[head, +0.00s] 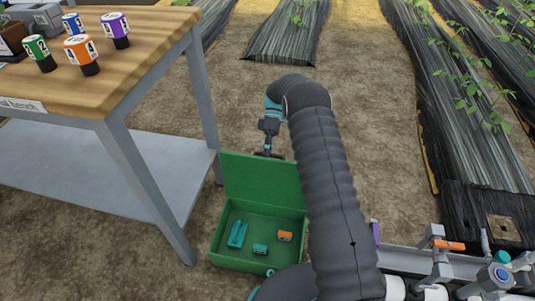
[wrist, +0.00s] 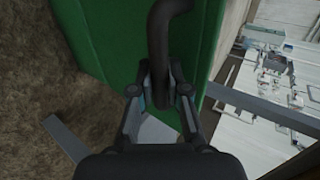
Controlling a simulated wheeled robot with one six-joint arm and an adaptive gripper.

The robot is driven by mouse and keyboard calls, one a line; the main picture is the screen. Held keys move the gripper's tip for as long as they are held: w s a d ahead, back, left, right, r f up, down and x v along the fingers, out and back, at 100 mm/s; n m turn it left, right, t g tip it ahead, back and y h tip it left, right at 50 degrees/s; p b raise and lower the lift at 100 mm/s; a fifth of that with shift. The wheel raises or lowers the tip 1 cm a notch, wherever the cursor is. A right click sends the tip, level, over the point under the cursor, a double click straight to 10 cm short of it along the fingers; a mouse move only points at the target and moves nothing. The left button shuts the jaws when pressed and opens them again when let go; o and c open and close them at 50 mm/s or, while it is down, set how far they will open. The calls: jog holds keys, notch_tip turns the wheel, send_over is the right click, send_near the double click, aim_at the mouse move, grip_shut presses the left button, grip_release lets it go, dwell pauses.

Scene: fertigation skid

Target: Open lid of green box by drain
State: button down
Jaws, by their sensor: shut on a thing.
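The green box (head: 215,247) stands on the soil beside the bench, and its lid (head: 258,180) is raised roughly upright at the back edge. A teal piece, a teal-and-white piece and an orange piece lie inside. My gripper (head: 268,152) is at the top edge of the lid, partly behind it. In the wrist view, my gripper (wrist: 161,88) is shut on a dark curved handle (wrist: 157,40) in front of the green lid panel (wrist: 105,40). My arm hides part of the box's right side. The drain cannot be made out.
A wooden-topped bench (head: 130,75) with several labelled bottles stands at left, with a grey lower shelf (head: 60,165). Pipes and valves (head: 450,262) are at the lower right. Covered plant rows lie beyond; bare soil lies behind the box.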

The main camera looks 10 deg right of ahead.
jog(key=c, duration=1.1)
grip_release()
jog(key=shift+a+f, duration=0.3)
jog(key=shift+a, duration=0.1)
jog(key=shift+c, duration=0.2)
jog(key=shift+d+r, duration=0.25)
jog(key=shift+d, duration=0.1)
notch_tip(320, 180, up, 10)
jog(key=shift+f, duration=0.1)
